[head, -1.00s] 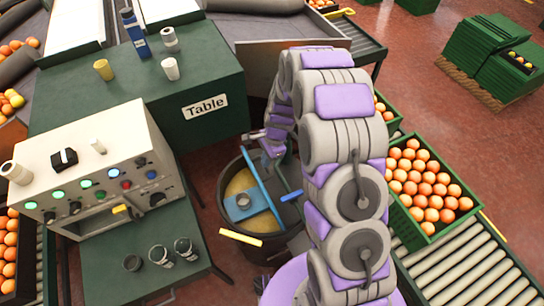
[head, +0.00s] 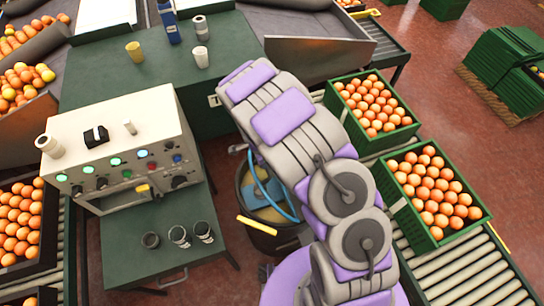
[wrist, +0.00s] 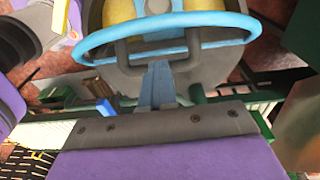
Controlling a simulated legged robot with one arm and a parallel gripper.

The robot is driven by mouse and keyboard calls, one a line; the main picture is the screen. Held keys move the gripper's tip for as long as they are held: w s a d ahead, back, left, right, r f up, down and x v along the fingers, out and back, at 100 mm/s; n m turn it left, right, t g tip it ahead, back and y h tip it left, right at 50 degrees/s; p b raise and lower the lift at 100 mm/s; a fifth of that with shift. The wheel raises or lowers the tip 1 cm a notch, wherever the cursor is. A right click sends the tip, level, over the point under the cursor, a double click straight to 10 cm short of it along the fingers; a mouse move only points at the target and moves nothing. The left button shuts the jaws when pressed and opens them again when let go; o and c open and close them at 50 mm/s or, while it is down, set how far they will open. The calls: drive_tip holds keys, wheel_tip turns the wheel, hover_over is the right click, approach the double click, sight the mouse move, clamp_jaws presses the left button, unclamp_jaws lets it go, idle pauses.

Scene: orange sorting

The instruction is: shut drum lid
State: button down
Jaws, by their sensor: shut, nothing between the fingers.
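The dark drum (head: 270,240) stands on the floor to the left of my arm in the head view, with yellow showing inside. A curved blue rim (head: 272,192), apparently the lid's, crosses its mouth at a slant; I cannot tell its exact tilt. In the wrist view this blue rim (wrist: 103,40) spans the top, with grey and yellow surfaces beyond it. My gripper (wrist: 160,68) points at the rim, its fingers together and empty, close below it. I cannot tell whether they touch.
A control panel (head: 120,150) with knobs and lit buttons stands left of the drum, above a green shelf (head: 165,265) with several small cups. The green table (head: 100,85) lies behind. Crates of oranges (head: 440,237) sit on rollers to the right.

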drive_tip(key=shift+w+a+f, duration=0.15)
drive_tip(key=shift+a, duration=0.1)
drive_tip(key=shift+s+d+f, duration=0.2)
drive_tip(key=shift+d, duration=0.1)
drive_tip(key=shift+s+a+f, duration=0.1)
drive_tip(key=shift+s+f, duration=0.05)
drive_tip(key=shift+s+a+f+b, duration=0.45)
drive_tip(key=shift+a+f+b, duration=1.05)
drive_tip(key=shift+a+f, duration=0.4)
drive_tip(key=shift+s+a+f+b, duration=0.5)
drive_tip(key=shift+a+f+b, duration=1)
drive_tip(key=shift+a+f, duration=0.35)
drive_tip(key=shift+s+a+f+b, duration=0.45)
drive_tip(key=shift+a+f+b, duration=1.2)
drive_tip(key=shift+a, duration=0.4)
drive_tip(key=shift+d, duration=0.5)
